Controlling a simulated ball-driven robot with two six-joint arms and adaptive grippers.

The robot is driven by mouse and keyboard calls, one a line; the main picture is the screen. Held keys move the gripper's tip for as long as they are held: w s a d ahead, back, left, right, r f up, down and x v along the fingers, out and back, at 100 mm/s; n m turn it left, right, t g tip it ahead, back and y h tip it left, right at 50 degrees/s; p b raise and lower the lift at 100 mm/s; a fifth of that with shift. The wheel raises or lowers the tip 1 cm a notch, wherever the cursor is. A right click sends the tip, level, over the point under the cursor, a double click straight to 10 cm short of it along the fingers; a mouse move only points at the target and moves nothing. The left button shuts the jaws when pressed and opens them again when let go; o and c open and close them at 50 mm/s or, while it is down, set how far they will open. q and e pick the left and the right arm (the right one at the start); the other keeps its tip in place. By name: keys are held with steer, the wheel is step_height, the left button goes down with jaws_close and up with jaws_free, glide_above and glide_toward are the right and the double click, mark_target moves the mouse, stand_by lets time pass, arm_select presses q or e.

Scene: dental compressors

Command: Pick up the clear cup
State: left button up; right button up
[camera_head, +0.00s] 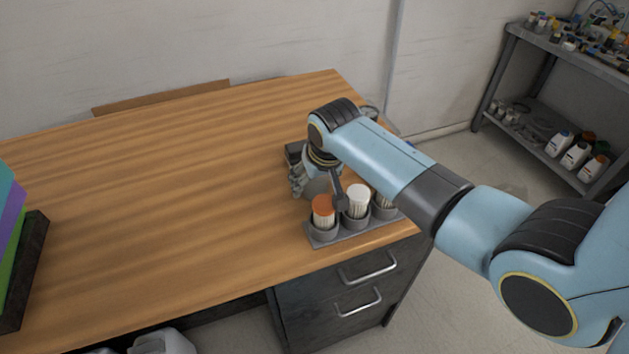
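My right gripper (318,186) points down over the right part of the wooden desk, just behind a holder with bottles. A pale grey, see-through-looking rounded shape (319,184) shows between its fingers. It may be the clear cup, but it is small and partly covered by the fingers. The fingers look spread around it; I cannot tell whether they press on it. My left gripper is not in view.
A grey holder (324,240) with an orange-topped bottle (323,207) and a white-topped bottle (358,197) stands at the desk's front right edge. A dark rack (33,262) with colored items is at left. The desk middle (180,190) is clear.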

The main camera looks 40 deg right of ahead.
steer(key=c, duration=0.4)
